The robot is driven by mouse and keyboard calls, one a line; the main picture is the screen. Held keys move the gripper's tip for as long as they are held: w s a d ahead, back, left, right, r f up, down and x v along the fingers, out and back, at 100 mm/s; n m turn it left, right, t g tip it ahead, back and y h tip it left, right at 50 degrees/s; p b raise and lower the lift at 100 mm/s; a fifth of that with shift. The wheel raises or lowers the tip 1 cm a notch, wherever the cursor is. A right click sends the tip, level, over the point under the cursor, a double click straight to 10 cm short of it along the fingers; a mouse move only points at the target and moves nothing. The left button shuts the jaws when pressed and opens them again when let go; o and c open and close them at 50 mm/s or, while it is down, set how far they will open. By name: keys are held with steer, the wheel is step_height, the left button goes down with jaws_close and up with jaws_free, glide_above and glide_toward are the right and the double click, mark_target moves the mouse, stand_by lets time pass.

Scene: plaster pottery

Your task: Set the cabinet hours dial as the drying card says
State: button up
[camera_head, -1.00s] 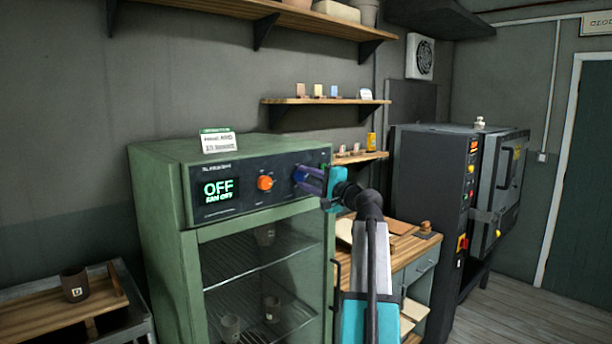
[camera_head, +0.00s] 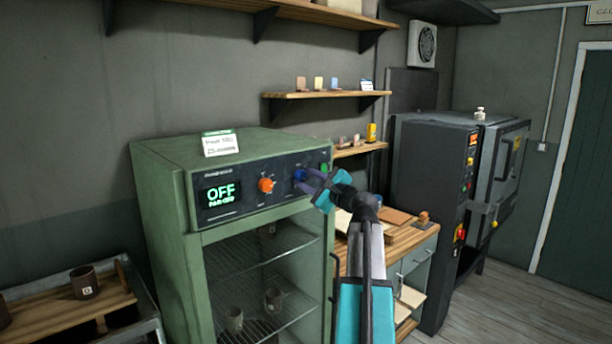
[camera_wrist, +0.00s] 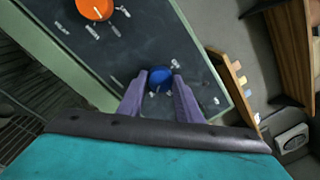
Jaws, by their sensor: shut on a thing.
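The green drying cabinet (camera_head: 165,210) stands at the left middle, with a dark control panel. Its display (camera_head: 222,193) reads OFF, with a smaller line that looks like FAN OFF. An orange dial (camera_head: 266,185) and a blue dial (camera_head: 299,174) sit to the right of the display. My gripper (camera_head: 306,180) is at the blue dial, and in the wrist view its purple fingers lie on both sides of the blue dial (camera_wrist: 160,77), shut on it. The orange dial also shows in the wrist view (camera_wrist: 94,8). A white card (camera_head: 220,146) with a green header stands on the cabinet; its writing is blurred.
A green button (camera_head: 324,169) is right of the blue dial. Pots show on racks inside the cabinet. A wooden bench (camera_head: 410,240) and a dark kiln (camera_head: 432,170) stand to the right. Shelves (camera_head: 320,95) hang on the wall behind.

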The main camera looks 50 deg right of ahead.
steer(key=shift+f, duration=0.1)
stand_by(0.3)
steer(key=o, duration=1)
steer(key=shift+o, duration=0.2)
steer(key=shift+s, duration=0.15)
steer(key=s+a+b, duration=0.2)
steer(key=s+b, duration=0.2)
steer(key=s, duration=0.9)
steer(key=shift+s+f+b, duration=0.25)
steer(key=shift+b, duration=0.05)
